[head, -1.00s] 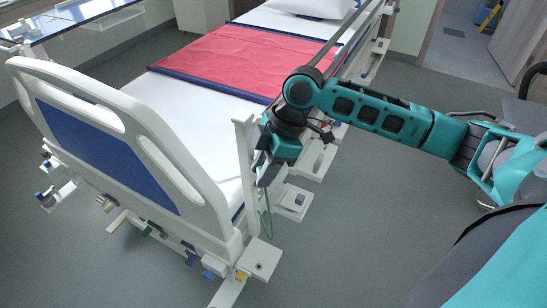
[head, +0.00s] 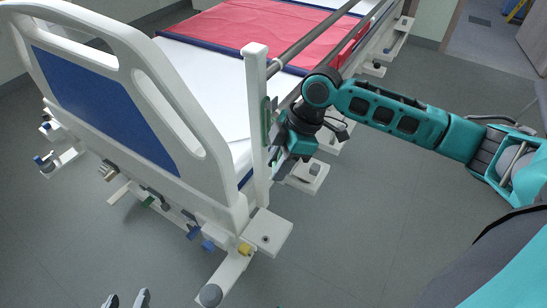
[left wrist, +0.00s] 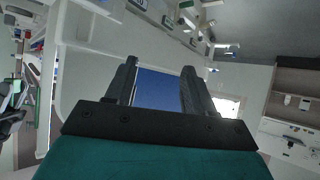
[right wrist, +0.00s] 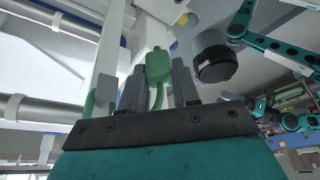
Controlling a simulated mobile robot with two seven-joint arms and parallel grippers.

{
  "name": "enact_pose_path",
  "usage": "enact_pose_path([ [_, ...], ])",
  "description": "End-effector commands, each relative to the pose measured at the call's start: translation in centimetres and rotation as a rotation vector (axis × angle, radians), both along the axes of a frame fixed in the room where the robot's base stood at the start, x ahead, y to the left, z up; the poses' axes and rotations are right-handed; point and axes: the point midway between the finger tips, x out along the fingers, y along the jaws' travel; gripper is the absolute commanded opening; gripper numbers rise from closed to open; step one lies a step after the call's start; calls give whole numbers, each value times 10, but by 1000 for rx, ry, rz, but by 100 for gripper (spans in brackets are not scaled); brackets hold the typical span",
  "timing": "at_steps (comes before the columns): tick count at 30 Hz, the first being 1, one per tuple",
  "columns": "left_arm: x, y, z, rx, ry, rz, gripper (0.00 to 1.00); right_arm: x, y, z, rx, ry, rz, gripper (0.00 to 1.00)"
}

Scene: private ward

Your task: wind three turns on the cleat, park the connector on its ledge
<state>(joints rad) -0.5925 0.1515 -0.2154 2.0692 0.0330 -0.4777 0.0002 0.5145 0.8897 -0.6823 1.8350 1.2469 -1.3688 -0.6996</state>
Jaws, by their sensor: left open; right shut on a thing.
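The green connector (right wrist: 158,66) is between the fingertips of my right gripper (right wrist: 158,84) in the right wrist view. A green cord (right wrist: 158,98) runs from it down between the fingers. In the head view my right gripper (head: 275,142) is beside the white bed-corner post, where a strip of green (head: 266,118) shows along the post. More green cord (right wrist: 90,104) shows beside the post in the right wrist view. I cannot make out the cleat's horns, the turns or the ledge. My left gripper (left wrist: 158,78) is open and empty, facing the footboard; its tips (head: 126,299) show in the head view.
The white post (head: 257,130) and the footboard (head: 100,90) with its blue panel stand close to my right gripper. Grey rails (head: 315,38) run back from the post. A bumper (head: 210,295) juts from the bed corner.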

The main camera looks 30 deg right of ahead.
Motion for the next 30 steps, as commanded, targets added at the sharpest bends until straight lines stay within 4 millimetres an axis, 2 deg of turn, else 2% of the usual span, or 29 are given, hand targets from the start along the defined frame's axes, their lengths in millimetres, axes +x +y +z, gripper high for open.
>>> enact_pose_path([
  [2, 0, 0, -3, 0, -1, 0, 53, 7, -12, -15, -1, 2, -5, 0],
  [7, 0, 0, 4, 0, 0, 0, 53, 26, -43, -21, -1, 0, -7, 0],
  [9, 0, 0, 17, 1, 2, 1, 53, 33, -55, -7, 0, -2, -5, 0],
  [12, 0, 0, 27, 0, -1, 1, 53, 43, -72, 2, -1, -2, -5, 0],
  [18, 1, 0, 66, -1, -3, 0, 53, 54, -90, 43, 2, -2, -2, 0],
  [21, 2, 2, 82, 3, -17, 4, 53, 54, -91, 58, 2, -1, 1, 0],
  [24, 1, 7, 85, 11, -19, 12, 53, 55, -94, 69, 1, -1, 1, 0],
  [30, -9, 18, 72, 33, 8, 30, 53, 57, -96, 76, 1, 0, 0, 0],
])
